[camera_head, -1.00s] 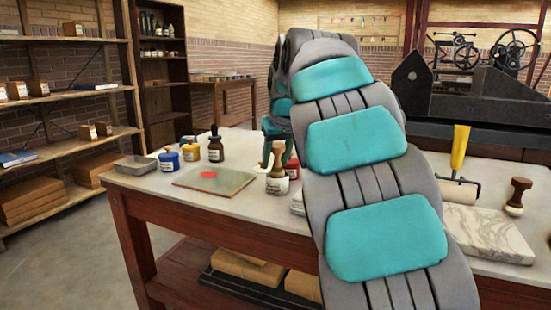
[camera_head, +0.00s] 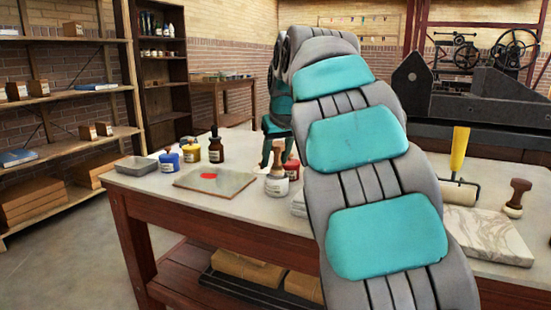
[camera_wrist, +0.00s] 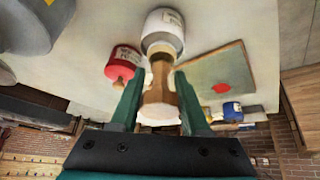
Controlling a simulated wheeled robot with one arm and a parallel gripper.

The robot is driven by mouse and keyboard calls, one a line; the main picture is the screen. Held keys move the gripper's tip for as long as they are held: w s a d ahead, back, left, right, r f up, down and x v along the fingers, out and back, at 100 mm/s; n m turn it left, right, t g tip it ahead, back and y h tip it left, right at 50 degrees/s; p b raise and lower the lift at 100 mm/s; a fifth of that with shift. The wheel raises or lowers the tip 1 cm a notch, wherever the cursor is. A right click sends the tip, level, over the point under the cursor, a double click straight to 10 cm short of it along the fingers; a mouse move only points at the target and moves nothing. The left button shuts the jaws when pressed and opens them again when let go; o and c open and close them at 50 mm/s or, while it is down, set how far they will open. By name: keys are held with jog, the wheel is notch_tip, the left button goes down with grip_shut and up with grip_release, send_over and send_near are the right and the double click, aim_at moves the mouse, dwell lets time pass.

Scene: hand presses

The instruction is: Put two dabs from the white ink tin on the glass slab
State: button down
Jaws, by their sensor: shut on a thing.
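The white ink tin (camera_head: 277,186) stands on the table to the right of the glass slab (camera_head: 228,184). One red dab (camera_head: 209,176) shows on the slab, and no white one. My gripper (camera_head: 277,150) is above the tin. In the wrist view, my gripper (camera_wrist: 158,95) is shut on the wooden handle of a dabber (camera_wrist: 158,78). The dabber's far end is at the mouth of the white tin (camera_wrist: 163,22); how deep it sits is hidden. The slab (camera_wrist: 230,66) lies beside the tin there.
A red tin (camera_wrist: 123,63) stands close beside the white one. A blue tin (camera_head: 169,161), a yellow tin (camera_head: 192,152), a dark bottle (camera_head: 217,149) and a grey tray (camera_head: 136,165) stand beyond the slab. A roller (camera_head: 459,188) and a marbled stone (camera_head: 485,235) are at right.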

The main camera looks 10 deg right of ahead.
jog(key=shift+r+p, duration=1.7)
jog(key=shift+r, duration=1.35)
